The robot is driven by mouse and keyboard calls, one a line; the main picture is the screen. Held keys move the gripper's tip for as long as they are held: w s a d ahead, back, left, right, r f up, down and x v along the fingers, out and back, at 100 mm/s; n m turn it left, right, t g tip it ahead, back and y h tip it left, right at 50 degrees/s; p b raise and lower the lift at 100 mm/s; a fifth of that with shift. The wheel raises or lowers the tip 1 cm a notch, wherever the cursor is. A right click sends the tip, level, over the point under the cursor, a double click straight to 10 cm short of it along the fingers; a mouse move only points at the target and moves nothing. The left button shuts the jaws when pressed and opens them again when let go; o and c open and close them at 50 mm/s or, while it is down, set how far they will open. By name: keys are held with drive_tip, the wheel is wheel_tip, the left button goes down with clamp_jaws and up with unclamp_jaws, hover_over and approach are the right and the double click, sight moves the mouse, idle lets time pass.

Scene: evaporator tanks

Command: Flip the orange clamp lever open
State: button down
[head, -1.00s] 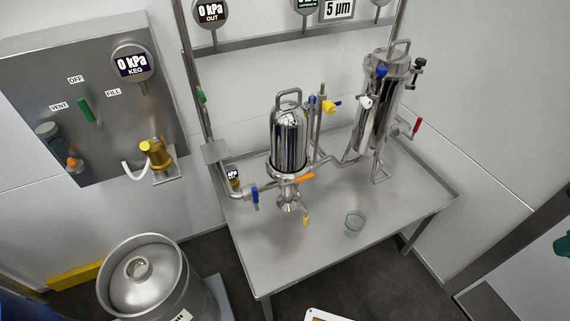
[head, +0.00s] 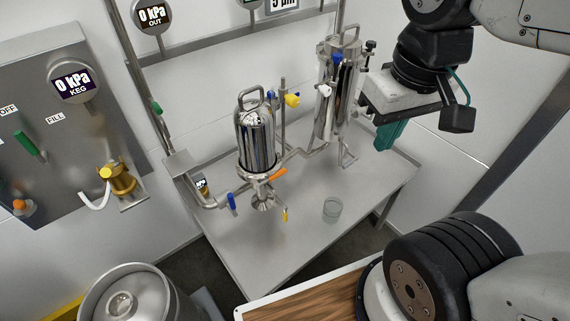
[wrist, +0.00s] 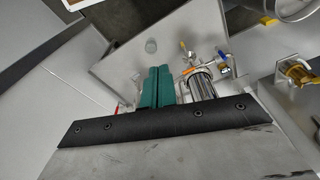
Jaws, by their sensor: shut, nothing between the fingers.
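The orange clamp lever (head: 277,174) sticks out to the right from the clamp at the base of the left steel filter housing (head: 255,140). It also shows small in the wrist view (wrist: 190,71), at the end of the housing (wrist: 201,85). My gripper (head: 388,138) is at the upper right of the head view, above the right end of the table and well apart from the lever. Its green fingers (wrist: 158,82) are together with nothing between them.
A steel table (head: 280,245) carries the housing, a second taller housing (head: 333,95) to its right and a clear cup (head: 332,210). Blue (head: 232,201) and yellow (head: 285,214) valve handles sit close to the lever. A keg (head: 130,300) stands front left. The table front is mostly clear.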

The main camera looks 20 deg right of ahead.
drive_tip(key=w+a+f+g+y, duration=0.1)
drive_tip(key=w+f+g+y, duration=0.3)
drive_tip(key=w, duration=0.5)
drive_tip(key=w+f+g+y, duration=0.1)
drive_tip(key=w+f+y, duration=0.4)
drive_tip(key=w+f, duration=0.3)
drive_tip(key=w+d+f+m+t+y, duration=0.1)
drive_tip(key=w+d+f+t+y, duration=0.1)
drive_tip(key=f, duration=0.6)
drive_tip(key=w+d+f+m+t+y, duration=0.2)
drive_tip(key=w+f, duration=0.3)
drive_tip(key=f, duration=0.3)
drive_tip(key=w+d+f+m+t+y, duration=0.1)
drive_tip(key=w+d+f+t+y, duration=0.2)
drive_tip(key=f, duration=0.5)
drive_tip(key=shift+w+d+m+y, duration=0.3)
drive_tip(key=shift+w+y, duration=0.1)
drive_tip(key=shift+w, duration=0.05)
drive_tip(key=shift+a, duration=0.1)
drive_tip(key=x, duration=1)
